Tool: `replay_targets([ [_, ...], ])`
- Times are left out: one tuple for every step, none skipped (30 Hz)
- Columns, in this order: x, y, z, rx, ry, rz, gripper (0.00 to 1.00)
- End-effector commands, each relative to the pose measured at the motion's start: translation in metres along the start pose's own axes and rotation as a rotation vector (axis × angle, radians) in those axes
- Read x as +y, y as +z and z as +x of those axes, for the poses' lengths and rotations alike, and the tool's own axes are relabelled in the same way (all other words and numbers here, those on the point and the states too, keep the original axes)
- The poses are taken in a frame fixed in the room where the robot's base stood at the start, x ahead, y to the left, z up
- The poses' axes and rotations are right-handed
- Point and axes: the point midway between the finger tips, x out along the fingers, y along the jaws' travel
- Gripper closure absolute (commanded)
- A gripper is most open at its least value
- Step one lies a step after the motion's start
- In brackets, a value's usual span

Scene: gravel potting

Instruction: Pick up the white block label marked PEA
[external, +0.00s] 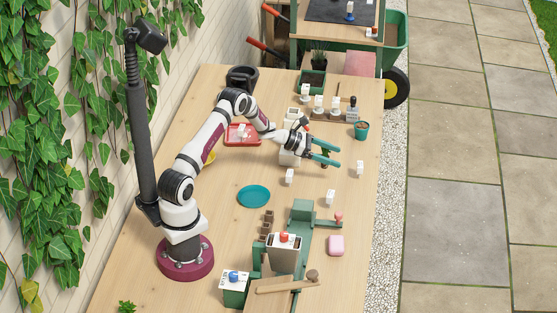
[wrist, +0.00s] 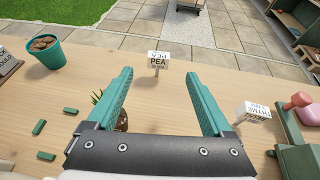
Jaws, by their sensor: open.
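The white block label marked PEA (wrist: 158,62) stands upright on the wooden table in the wrist view, straight ahead of my gripper and near the table's far edge. In the external view it appears to be the white label (external: 360,168) just right of my fingertips. My gripper (external: 337,157) is open with its teal fingers spread low over the table. In the wrist view the gap between the fingers (wrist: 157,76) is empty and lines up with the label, which is beyond the tips.
Another white label (wrist: 253,113) stands at the right in the wrist view, beside a green stand with a pink knob (wrist: 298,101). A teal pot (wrist: 45,50) stands at the left. Small green pieces (wrist: 39,127) lie on the table. A plant in a brown pot shows partly behind the left finger.

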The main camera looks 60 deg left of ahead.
Motion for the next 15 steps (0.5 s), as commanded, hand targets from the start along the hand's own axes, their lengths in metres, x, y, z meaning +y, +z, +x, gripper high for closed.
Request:
replay_targets([
  [-0.002,-0.001,0.012,0.000,-0.004,0.001,0.15],
  [-0.001,0.000,0.018,0.000,-0.003,0.003,0.15],
  [-0.001,-0.001,0.025,0.001,-0.002,0.001,0.15],
  [-0.001,0.000,0.028,0.001,-0.002,0.001,0.15],
  [-0.001,0.000,0.031,0.000,-0.003,0.002,0.15],
  [-0.001,0.000,0.036,0.001,-0.003,0.002,0.15],
  [0.000,0.000,0.041,0.000,-0.003,0.003,0.15],
  [0.000,0.000,0.047,0.001,-0.003,0.003,0.15],
  [0.001,0.000,0.056,0.000,-0.004,0.003,0.15],
  [0.002,-0.001,0.062,0.000,-0.004,0.004,0.15],
  [0.002,0.000,0.068,0.001,-0.004,0.004,0.15],
  [0.002,-0.001,0.075,0.001,-0.005,0.004,0.15],
  [0.002,0.000,0.079,0.001,-0.004,0.005,0.15],
  [0.002,0.000,0.082,0.000,-0.003,0.004,0.15],
  [0.002,0.000,0.085,0.001,-0.003,0.002,0.15],
])
